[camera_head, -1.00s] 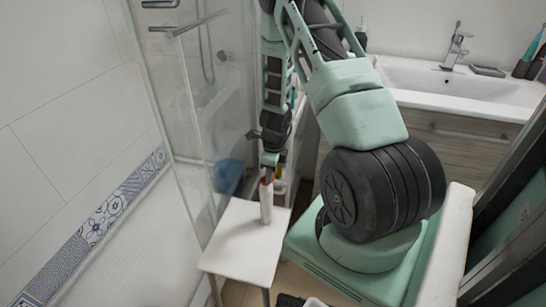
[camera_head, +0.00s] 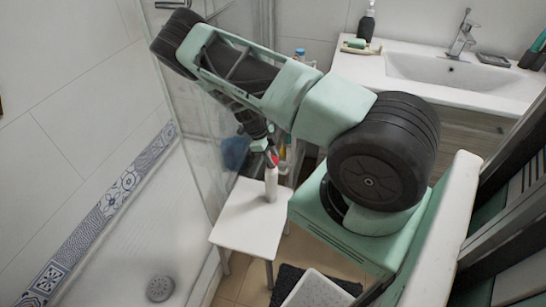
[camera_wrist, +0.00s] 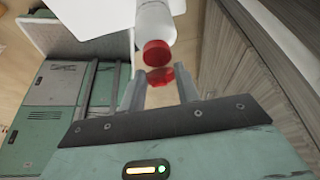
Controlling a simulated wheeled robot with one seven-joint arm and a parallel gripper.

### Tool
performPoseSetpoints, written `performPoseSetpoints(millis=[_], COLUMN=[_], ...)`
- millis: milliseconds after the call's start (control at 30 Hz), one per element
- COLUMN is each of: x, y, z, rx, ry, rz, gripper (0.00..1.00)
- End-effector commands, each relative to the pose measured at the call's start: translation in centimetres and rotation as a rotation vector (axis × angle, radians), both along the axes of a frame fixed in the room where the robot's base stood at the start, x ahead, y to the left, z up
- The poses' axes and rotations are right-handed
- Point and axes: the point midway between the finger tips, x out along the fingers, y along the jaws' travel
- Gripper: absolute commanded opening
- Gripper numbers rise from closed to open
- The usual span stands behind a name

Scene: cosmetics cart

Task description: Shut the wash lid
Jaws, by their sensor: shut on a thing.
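The wash bottle (camera_head: 271,186) is white and stands upright on a small white stool (camera_head: 240,238). In the wrist view, the bottle (camera_wrist: 156,22) shows a red top (camera_wrist: 156,53) facing my gripper. A red lid (camera_wrist: 160,77) lies just beyond that top, toward my gripper, with a narrow gap between them. My gripper (camera_wrist: 160,84) is shut on the lid, with one finger on each side of it. In the head view, my gripper (camera_head: 270,150) is right above the bottle, pointing down. Whether a hinge joins the lid to the bottle cannot be told.
A glass shower screen (camera_head: 205,140) stands behind and left of the stool. A washbasin (camera_head: 460,78) with a soap pump (camera_head: 366,22) is at the upper right. A light bin (camera_head: 318,290) sits on the floor at the front. The stool top around the bottle is mostly clear.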

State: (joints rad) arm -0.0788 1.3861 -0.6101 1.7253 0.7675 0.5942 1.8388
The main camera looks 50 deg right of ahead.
Motion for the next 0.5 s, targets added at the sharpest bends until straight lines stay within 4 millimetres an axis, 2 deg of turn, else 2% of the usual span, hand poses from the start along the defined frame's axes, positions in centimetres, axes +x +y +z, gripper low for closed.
performPoseSetpoints(millis=[500], x=[0.09], y=[0.17], z=[-0.08], rx=[-0.014], ry=[0.032], rz=[-0.001], gripper=[0.09])
